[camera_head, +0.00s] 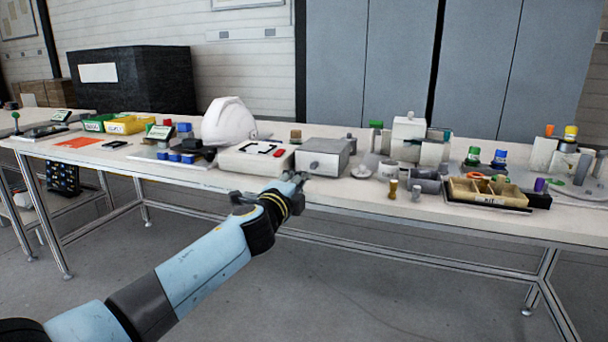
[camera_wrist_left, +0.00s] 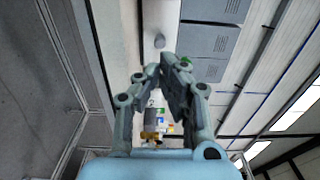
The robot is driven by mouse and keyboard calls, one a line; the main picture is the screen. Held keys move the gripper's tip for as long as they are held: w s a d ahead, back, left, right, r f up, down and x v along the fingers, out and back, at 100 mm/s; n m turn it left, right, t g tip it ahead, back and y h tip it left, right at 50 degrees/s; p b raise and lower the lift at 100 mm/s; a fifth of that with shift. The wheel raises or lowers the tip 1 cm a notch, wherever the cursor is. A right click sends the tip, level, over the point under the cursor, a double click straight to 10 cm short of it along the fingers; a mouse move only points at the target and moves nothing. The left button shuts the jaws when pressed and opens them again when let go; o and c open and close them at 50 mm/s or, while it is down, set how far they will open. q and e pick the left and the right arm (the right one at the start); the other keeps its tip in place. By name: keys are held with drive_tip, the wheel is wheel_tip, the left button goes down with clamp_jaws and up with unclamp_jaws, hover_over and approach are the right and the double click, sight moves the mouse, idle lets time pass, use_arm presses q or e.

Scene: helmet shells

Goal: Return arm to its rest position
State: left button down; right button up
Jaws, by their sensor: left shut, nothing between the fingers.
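My left arm comes in from the lower left in the head view. My left gripper (camera_head: 296,180) is at the table's front edge, just in front of a grey box with a round knob (camera_head: 322,158). In the left wrist view the two fingers of the left gripper (camera_wrist_left: 168,68) come together at their tips with nothing held between them. My right gripper cannot be made out in either view.
The long white table (camera_head: 360,197) is crowded. A white helmet shell (camera_head: 228,122) and a white device with a red button (camera_head: 257,158) stand left of the grey box. A tan tray (camera_head: 488,194) and small parts lie right. Open floor (camera_head: 330,290) lies before the table.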

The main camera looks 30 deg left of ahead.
use_arm(q)
drive_tip(key=v, duration=0.7)
drive_tip(key=s+f+n+g, duration=0.25)
drive_tip(key=s+f, duration=0.45)
drive_tip(key=f, duration=0.5)
drive_tip(key=s+d+f+n+g+h, duration=0.1)
drive_tip(key=s+f+g, duration=0.3)
drive_tip(key=s+f, duration=0.6)
drive_tip(key=s+f+n+g, duration=0.25)
drive_tip(key=s+f, duration=0.25)
drive_tip(key=f, duration=0.8)
drive_tip(key=s+d+f+n+g, duration=0.1)
drive_tip(key=s+f, duration=0.4)
drive_tip(key=s, duration=0.6)
drive_tip(key=s+d+f+n+g+h, duration=0.1)
drive_tip(key=s+f+n+g, duration=0.3)
drive_tip(key=s, duration=0.8)
drive_tip(key=s+d+f+n+g+h, duration=0.1)
drive_tip(key=s+d+f+n+g, duration=0.2)
drive_tip(key=s, duration=0.9)
wheel_tip(320, 180, down, 4)
drive_tip(key=shift+s+r+n, duration=0.1)
drive_tip(key=shift+s+n, duration=0.15)
drive_tip(key=shift+n, duration=0.35)
drive_tip(key=shift+w+d, duration=0.1)
